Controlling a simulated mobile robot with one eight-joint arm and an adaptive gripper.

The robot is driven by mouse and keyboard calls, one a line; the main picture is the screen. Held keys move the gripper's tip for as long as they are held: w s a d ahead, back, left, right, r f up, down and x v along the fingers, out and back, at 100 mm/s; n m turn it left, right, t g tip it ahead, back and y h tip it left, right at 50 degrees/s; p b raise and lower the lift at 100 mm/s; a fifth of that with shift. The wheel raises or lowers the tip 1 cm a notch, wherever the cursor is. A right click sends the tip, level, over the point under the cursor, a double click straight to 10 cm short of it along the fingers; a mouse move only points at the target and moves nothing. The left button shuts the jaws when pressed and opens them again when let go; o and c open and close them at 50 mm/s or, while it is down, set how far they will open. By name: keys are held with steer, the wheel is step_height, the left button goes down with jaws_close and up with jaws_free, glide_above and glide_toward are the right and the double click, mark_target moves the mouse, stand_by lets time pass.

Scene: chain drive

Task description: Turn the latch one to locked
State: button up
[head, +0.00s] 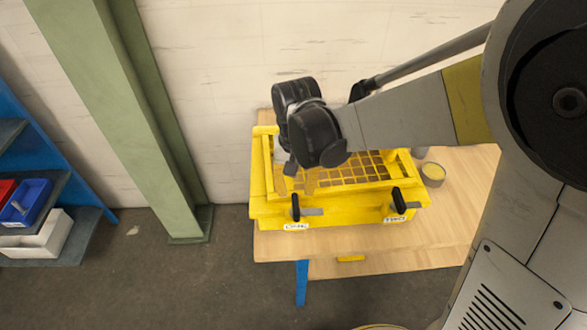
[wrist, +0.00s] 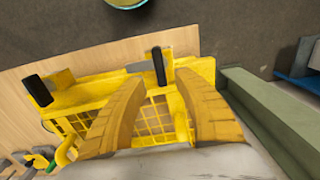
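A yellow guard box (head: 350,211) with a grid cover stands on a wooden table. Its front carries two latches with black handles and grey bars: a left one (head: 295,207) and a right one (head: 399,201). A small white label sits below each; I cannot read which is latch one. In the wrist view the left latch's handle (wrist: 158,66) is upright near the fingertips, and the right latch's handle (wrist: 38,90) is farther left. My gripper (wrist: 158,80) is over the grid, its two yellow fingers apart with nothing between them. My arm hides part of the box's back in the head view.
A green column (head: 125,115) stands left of the table (head: 450,215), by a blue shelf with bins (head: 28,200). A grey cup with yellow contents (head: 433,175) stands right of the box. A white wall is close behind.

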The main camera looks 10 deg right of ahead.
mark_target(296, 204)
step_height(296, 204, down, 7)
steer(key=shift+f+b, duration=0.15)
steer(key=shift+b, duration=0.8)
jaws_close()
